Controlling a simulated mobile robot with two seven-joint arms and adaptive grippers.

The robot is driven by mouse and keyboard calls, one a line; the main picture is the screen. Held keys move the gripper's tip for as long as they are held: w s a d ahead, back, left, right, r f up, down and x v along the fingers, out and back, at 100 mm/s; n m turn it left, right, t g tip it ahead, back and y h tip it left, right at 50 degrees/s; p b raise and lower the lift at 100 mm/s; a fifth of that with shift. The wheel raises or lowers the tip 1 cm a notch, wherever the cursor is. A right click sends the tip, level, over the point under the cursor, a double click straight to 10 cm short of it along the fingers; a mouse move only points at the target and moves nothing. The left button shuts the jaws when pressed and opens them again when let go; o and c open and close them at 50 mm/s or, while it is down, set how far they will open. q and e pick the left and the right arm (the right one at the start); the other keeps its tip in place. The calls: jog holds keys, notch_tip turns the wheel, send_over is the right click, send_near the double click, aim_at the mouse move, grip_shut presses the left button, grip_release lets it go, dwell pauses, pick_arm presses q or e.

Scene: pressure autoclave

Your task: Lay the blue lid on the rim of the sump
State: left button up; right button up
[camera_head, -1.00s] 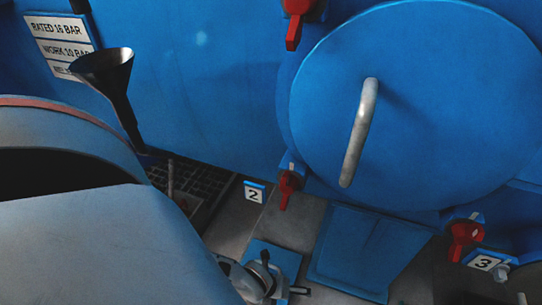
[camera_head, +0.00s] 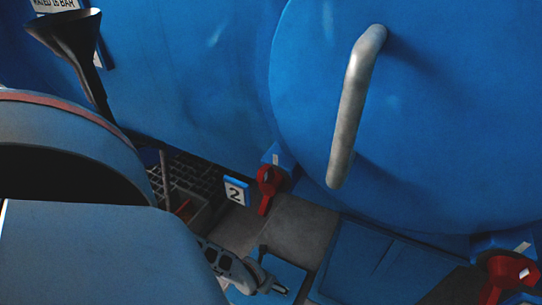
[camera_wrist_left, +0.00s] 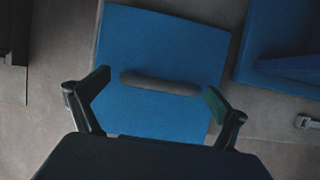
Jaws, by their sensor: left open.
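The blue lid (camera_wrist_left: 165,45) is a flat square plate with a dark grey bar handle (camera_wrist_left: 160,84). It lies flat on the grey floor. In the head view part of it shows (camera_head: 286,272) at the bottom, partly behind my left gripper (camera_head: 262,278). In the left wrist view my left gripper (camera_wrist_left: 158,88) is open, with its fingers on either side of the handle. I cannot tell how far above the handle they are. A dark grated opening (camera_head: 205,176) beside the number 2 tag may be the sump; my arm hides part of it. My right gripper is not in view.
A large blue round door (camera_head: 440,120) with a grey handle (camera_head: 355,105) fills the right. Red clamps (camera_head: 267,188) sit along its lower edge. A blue panel (camera_head: 375,262) lies right of the lid. A black funnel (camera_head: 80,45) stands at the upper left.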

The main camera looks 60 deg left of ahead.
pick_arm(q)
jog(key=shift+w, duration=0.25)
jog(key=shift+c, duration=0.4)
jog(key=shift+r, duration=0.1)
jog(key=c, duration=2.1)
